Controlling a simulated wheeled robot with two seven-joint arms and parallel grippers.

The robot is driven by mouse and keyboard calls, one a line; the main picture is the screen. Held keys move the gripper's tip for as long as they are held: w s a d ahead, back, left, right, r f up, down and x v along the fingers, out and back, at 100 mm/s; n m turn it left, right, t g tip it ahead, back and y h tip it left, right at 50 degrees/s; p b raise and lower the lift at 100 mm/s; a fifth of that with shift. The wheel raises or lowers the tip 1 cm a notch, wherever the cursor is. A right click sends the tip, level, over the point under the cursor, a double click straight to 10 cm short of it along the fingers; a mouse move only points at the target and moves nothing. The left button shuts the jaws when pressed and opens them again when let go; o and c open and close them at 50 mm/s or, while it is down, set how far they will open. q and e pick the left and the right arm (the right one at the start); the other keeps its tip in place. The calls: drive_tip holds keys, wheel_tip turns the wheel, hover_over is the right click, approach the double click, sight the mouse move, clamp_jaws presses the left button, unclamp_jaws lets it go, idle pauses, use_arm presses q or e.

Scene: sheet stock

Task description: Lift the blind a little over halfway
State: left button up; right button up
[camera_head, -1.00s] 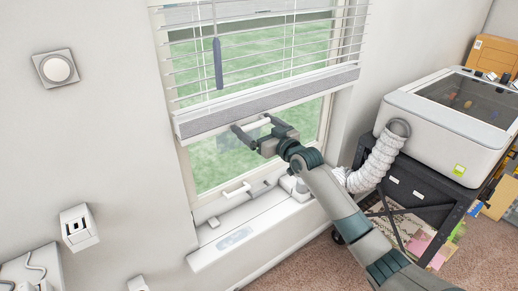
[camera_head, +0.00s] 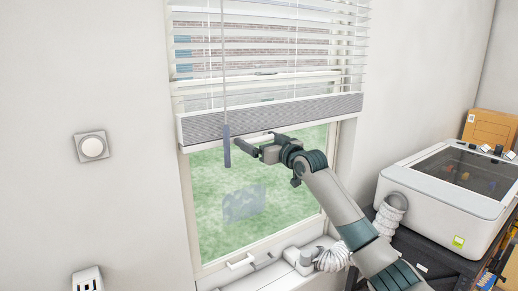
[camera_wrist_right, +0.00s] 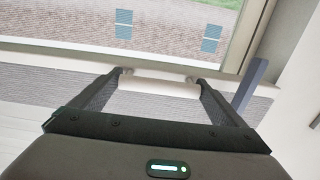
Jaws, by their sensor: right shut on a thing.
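The white slatted blind (camera_head: 265,55) hangs over the upper part of the window. Its thick grey bottom rail (camera_head: 290,112) lies a little above the middle of the window opening, with bare glass below. My right gripper (camera_head: 259,142) is at the rail's lower edge. In the right wrist view, the fingers of my right gripper (camera_wrist_right: 160,77) are shut on a pale bar-shaped handle (camera_wrist_right: 158,88) beside the grey rail (camera_wrist_right: 55,78). The head view barely shows this handle behind the fingers. My left gripper is not in view.
A blue-grey cord pull (camera_head: 226,147) hangs just left of my right gripper. A white enclosed machine (camera_head: 445,190) with a ribbed hose (camera_head: 388,215) stands at right. A round wall dial (camera_head: 93,147) is at left. The sill (camera_head: 275,275) lies below.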

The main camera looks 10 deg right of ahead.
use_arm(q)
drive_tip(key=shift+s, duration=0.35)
use_arm(e)
drive_tip(key=shift+r, duration=0.15)
drive_tip(key=o, duration=1.2)
drive_tip(key=shift+c, duration=0.2)
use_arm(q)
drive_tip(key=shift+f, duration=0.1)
use_arm(e)
drive_tip(key=shift+s+d, duration=0.1)
drive_tip(key=shift+s+d+f+b, duration=0.15)
drive_tip(key=shift+s+f+b, duration=0.05)
drive_tip(key=shift+s+b, duration=0.25)
use_arm(q)
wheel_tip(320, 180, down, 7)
drive_tip(key=b, duration=0.6)
use_arm(e)
drive_tip(key=v, duration=1.6)
drive_tip(key=shift+r, duration=0.2)
drive_tip(key=shift+s, duration=0.1)
